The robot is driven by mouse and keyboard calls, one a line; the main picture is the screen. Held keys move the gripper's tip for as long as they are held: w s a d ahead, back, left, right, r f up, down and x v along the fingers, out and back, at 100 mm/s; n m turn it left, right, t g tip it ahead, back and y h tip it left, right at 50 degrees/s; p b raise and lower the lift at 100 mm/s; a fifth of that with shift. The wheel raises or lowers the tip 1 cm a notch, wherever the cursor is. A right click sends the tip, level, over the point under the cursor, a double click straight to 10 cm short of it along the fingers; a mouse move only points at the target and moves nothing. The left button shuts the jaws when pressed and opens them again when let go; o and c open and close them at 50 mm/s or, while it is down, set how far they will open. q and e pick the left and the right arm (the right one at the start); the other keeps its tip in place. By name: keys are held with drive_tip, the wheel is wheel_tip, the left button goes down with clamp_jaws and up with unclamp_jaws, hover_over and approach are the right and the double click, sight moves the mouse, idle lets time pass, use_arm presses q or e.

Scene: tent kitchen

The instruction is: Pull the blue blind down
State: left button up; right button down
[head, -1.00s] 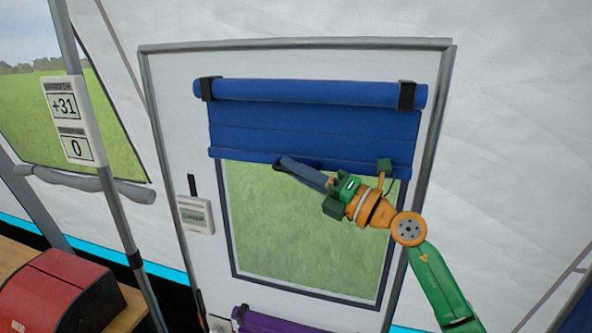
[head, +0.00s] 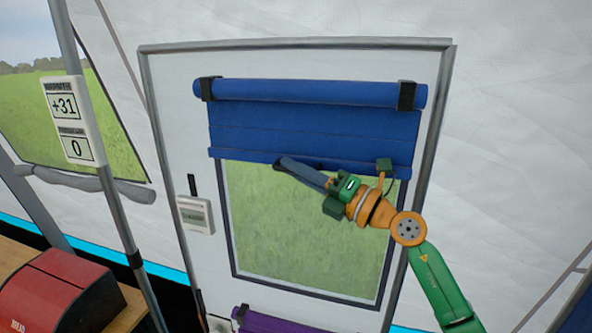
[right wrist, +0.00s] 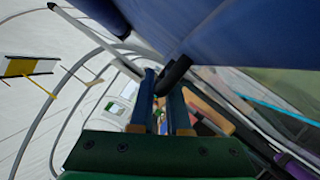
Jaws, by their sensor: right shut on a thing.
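The blue blind (head: 310,120) hangs partly unrolled from its roll at the top of the white door, covering the upper part of the door window (head: 305,230). Its bottom bar lies across the window's upper part. My right gripper (head: 284,163) reaches up from the lower right to the bar's middle. In the right wrist view its fingers (right wrist: 162,84) are shut on the blind's dark handle (right wrist: 175,73), with the blue cloth just above. The handle is mostly hidden in the head view. My left gripper is not in view.
A purple roll (head: 270,321) is at the door's bottom. A small white panel (head: 195,215) is on the door's left side. A grey pole with a display (head: 73,120) and a red bread box (head: 60,297) stand at left. The window area below my right gripper is clear.

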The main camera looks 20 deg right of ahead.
use_arm(q)
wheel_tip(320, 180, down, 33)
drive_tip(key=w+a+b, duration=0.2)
drive_tip(key=b, duration=3.1)
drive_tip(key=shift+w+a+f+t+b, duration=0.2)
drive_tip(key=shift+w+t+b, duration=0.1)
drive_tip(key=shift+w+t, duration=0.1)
use_arm(e)
wheel_tip(320, 180, down, 44)
drive_tip(key=shift+a+r, duration=0.1)
drive_tip(key=shift+r, duration=0.05)
drive_tip(key=c, duration=0.9)
unclamp_jaws()
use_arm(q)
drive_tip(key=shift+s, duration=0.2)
